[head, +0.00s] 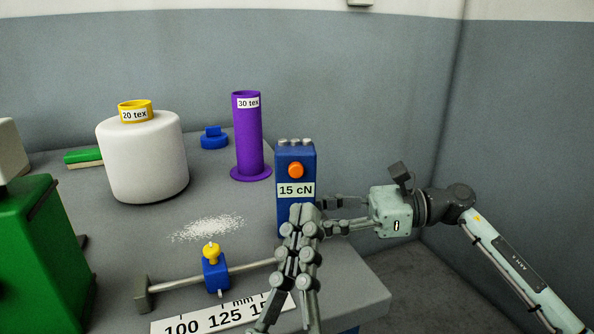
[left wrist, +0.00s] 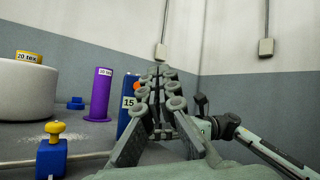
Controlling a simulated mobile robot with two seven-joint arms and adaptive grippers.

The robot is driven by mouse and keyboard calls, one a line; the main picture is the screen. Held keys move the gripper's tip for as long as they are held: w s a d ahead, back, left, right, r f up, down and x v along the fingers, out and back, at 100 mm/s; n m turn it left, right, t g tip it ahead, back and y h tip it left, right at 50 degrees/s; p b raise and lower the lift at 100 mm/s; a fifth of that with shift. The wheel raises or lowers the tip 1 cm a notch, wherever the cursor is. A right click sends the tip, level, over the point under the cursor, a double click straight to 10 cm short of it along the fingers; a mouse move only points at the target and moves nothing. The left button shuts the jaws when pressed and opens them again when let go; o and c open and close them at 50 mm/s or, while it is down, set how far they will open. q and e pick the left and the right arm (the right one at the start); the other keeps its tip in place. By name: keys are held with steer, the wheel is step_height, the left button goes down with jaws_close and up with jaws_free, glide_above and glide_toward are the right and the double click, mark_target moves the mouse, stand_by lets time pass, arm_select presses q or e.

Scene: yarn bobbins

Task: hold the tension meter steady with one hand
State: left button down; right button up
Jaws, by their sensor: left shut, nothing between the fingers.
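The tension meter (head: 285,157) is an upright blue block with an orange button and a "15 cN" label, near the table's right edge. It also shows in the left wrist view (left wrist: 124,120), partly hidden behind my left fingers. My left gripper (head: 304,213) is shut and empty, its fingers in front of the meter's lower part in the head view. Whether it touches the meter is unclear. My right gripper (head: 326,213) reaches in from the right at the meter's lower right side. Its fingertips are partly hidden, so I cannot tell whether they grip.
A white bobbin (head: 145,160) and a purple tube (head: 248,135) stand at the back. A rod with a blue slider (head: 215,274) and a ruler (head: 225,315) lie in front. White grains (head: 208,227) cover a patch. A green block (head: 35,250) stands left.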

mark_target(296, 170)
arm_select(q)
steer(key=shift+w, duration=0.15)
steer(key=shift+w+a, duration=0.2)
steer(key=shift+w, duration=1.95)
steer(key=shift+w+a, duration=0.2)
steer(key=shift+w, duration=1.9)
steer(key=shift+w, duration=0.1)
steer(key=shift+w, duration=0.25)
